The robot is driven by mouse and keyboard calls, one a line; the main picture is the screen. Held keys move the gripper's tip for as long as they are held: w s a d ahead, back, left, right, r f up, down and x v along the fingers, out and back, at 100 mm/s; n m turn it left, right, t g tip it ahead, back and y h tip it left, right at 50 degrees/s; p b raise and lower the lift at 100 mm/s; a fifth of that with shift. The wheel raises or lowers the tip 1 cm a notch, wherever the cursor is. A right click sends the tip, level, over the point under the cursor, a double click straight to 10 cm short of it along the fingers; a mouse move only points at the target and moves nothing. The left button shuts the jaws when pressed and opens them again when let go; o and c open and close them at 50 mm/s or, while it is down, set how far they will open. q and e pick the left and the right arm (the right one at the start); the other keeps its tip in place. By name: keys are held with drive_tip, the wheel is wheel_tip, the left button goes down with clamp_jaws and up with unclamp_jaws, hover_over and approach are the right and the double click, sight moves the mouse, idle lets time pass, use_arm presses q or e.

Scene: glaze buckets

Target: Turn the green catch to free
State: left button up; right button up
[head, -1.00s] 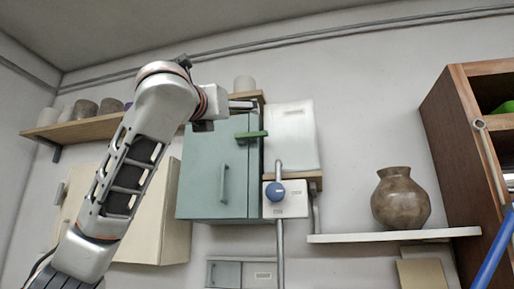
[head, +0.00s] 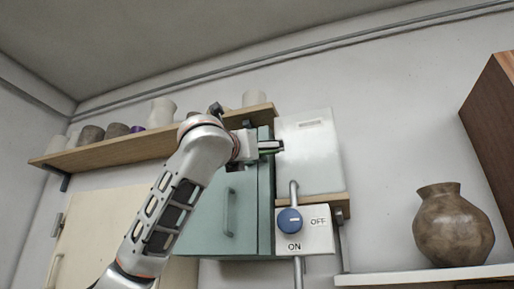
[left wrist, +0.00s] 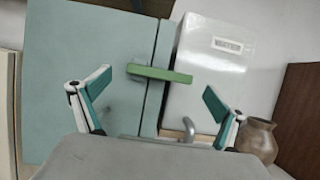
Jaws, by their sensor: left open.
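The green catch (left wrist: 160,73) is a flat bar on the teal cabinet (left wrist: 85,70). In the left wrist view it lies nearly level across the seam at the right edge of the cabinet door, its right end reaching over the white box. My left gripper (left wrist: 157,87) is open, one finger to each side of the catch, and holds nothing. In the head view my left gripper (head: 273,147) is at the upper right of the teal cabinet (head: 215,212) and mostly hides the catch. My right gripper is not in view.
A white box (head: 310,155) hangs right of the cabinet. Below it a blue knob (head: 289,221) sits on a panel marked ON and OFF. A wooden shelf (head: 120,153) with several pots runs above. A brown vase (head: 452,225) stands on a white shelf (head: 420,276) at right.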

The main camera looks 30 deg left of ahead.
use_arm(q)
drive_tip(key=x, duration=0.2)
drive_tip(key=shift+w+p, duration=0.3)
drive_tip(key=shift+p, duration=0.1)
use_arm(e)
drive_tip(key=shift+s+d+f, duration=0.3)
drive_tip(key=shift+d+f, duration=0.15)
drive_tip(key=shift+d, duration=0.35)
use_arm(q)
drive_tip(key=shift+a, duration=0.1)
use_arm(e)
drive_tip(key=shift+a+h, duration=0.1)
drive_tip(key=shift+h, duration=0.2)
use_arm(q)
drive_tip(key=c, duration=1.1)
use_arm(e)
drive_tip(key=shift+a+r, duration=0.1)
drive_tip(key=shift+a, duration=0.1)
